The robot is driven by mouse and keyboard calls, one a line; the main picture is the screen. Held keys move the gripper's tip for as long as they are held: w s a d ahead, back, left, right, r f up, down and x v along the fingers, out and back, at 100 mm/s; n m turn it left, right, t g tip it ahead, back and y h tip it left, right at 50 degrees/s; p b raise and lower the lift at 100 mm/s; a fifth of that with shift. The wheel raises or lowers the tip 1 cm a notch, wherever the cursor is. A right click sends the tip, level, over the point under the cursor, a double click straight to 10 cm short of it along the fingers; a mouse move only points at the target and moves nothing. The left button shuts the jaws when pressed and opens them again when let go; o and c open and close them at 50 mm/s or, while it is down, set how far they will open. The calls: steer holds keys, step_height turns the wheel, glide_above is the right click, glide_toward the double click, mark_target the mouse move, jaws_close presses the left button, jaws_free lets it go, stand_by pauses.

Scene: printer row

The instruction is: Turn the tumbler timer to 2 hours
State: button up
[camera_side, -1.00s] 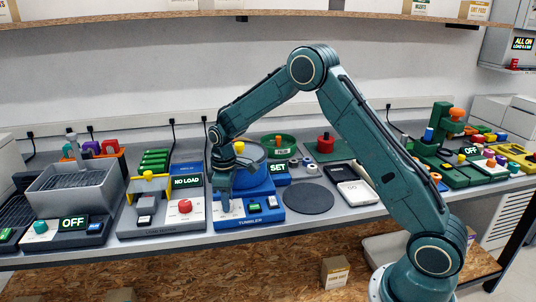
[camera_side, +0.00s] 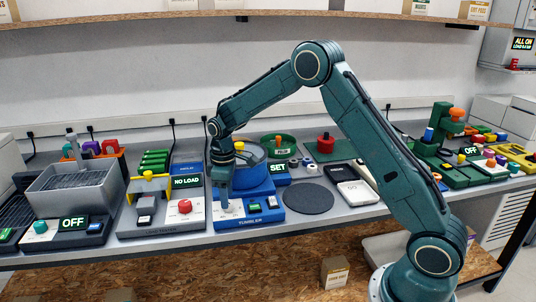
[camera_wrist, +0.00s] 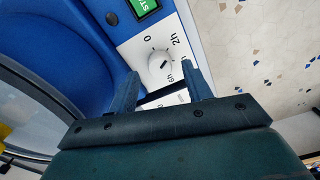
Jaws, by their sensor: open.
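The tumbler is a blue machine with a round drum (camera_side: 252,172), a lit SET display (camera_side: 278,168) and a low front panel (camera_side: 240,219). Its timer is a small white knob (camera_wrist: 155,68) with a short dark mark, on a white plate in the wrist view. The labels 0, 2h and 6h stand around the knob; the mark's exact direction is hard to tell. My gripper (camera_wrist: 161,68) is open, its two fingers on either side of the knob. In the side view my gripper (camera_side: 224,203) points down at the panel and hides the knob.
A green start button (camera_wrist: 143,6) sits beside the dial; it also shows in the side view (camera_side: 254,207). A NO LOAD tester with a red knob (camera_side: 185,206) stands to the left. A dark round pad (camera_side: 306,198) lies to the right.

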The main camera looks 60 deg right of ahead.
step_height(320, 180, up, 12)
stand_by(0.5)
steer(key=shift+s, duration=0.1)
steer(key=s+a+r+m+t, duration=0.3)
steer(key=s+r, duration=0.8)
steer(key=s, duration=0.5)
steer(key=s+a+f+m+t, duration=0.1)
steer(key=s, duration=0.7)
steer(key=s+a+f+m+t, duration=0.1)
steer(key=s+m, duration=0.1)
steer(key=s, duration=0.7)
steer(key=shift+s+f+t, duration=0.15)
steer(key=shift+f+t, duration=0.15)
steer(key=shift+f, duration=0.1)
